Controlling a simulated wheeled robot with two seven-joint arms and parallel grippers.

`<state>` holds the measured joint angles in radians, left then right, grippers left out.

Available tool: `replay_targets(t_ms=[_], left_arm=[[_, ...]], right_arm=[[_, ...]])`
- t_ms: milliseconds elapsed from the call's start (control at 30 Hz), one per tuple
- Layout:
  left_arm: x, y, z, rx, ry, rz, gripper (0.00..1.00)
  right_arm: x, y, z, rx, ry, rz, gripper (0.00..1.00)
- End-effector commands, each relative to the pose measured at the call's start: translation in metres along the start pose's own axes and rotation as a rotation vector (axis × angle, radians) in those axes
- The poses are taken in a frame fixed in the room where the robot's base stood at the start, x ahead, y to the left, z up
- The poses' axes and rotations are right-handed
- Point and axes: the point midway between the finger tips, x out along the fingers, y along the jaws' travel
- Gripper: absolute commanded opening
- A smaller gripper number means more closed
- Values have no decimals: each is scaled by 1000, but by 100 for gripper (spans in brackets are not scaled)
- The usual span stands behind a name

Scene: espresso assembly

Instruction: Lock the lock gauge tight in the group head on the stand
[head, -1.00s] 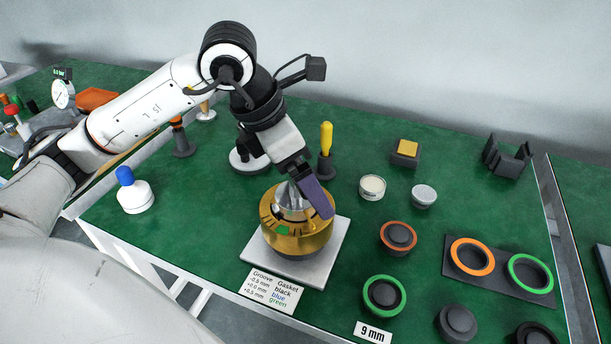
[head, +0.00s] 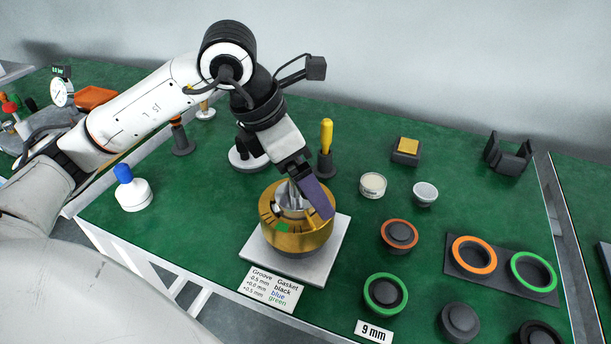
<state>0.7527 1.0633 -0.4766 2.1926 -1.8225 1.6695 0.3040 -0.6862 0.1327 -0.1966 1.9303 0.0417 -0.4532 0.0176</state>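The brass group head (head: 290,238) sits on a pale square stand plate (head: 322,268) in the middle of the green table. A silvery metal piece, which looks like the lock gauge (head: 291,200), sits in the top opening of the group head. My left gripper (head: 304,198) reaches down over it from the upper left. Its purple-grey finger lies over the right side of the opening. The other finger and the grip itself are hidden, so I cannot tell whether it is closed on the gauge. My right gripper is not in view.
A groove and gasket card (head: 270,290) lies in front of the stand. Ringed pucks (head: 385,293), a gasket tray (head: 500,285) and small tubs (head: 373,185) stand to the right. A yellow-handled tool (head: 326,150) stands behind. A blue-capped bottle (head: 133,190) is at left.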

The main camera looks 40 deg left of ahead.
Motion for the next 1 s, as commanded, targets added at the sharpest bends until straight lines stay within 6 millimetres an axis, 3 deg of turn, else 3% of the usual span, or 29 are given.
replay_targets(t_ms=[1000], left_arm=[[5,0,-2,0,-3,1,53]], right_arm=[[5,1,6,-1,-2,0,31]])
